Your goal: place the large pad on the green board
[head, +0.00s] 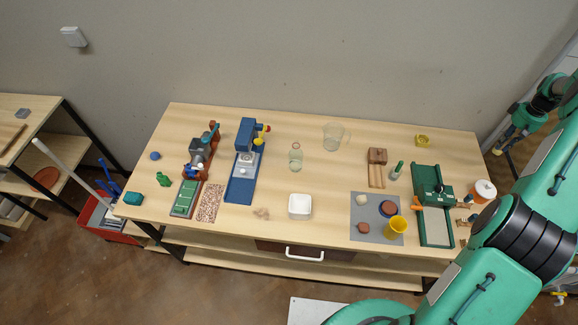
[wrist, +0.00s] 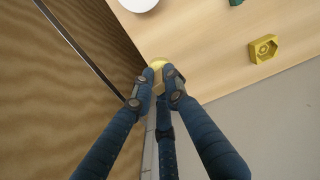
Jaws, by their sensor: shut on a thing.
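My gripper (wrist: 162,82) is shut on a small pale yellow thing (wrist: 157,63), mostly hidden by the fingers; I cannot tell if it is the large pad. In the head view my gripper (head: 507,146) hangs just past the table's right end. Two green things could be the green board: a long green base (head: 425,172) bearing a green device with an orange part, at the table's right, and a flat green rectangle (head: 187,198) at the left front.
A jar with an orange band and white top (head: 485,189) stands at the table's right end, near my arm. A yellow cup (head: 396,227) stands on the mat's front corner. A yellow hexagonal piece (head: 422,140) lies at the back right. A white square dish (head: 300,206) sits mid-front.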

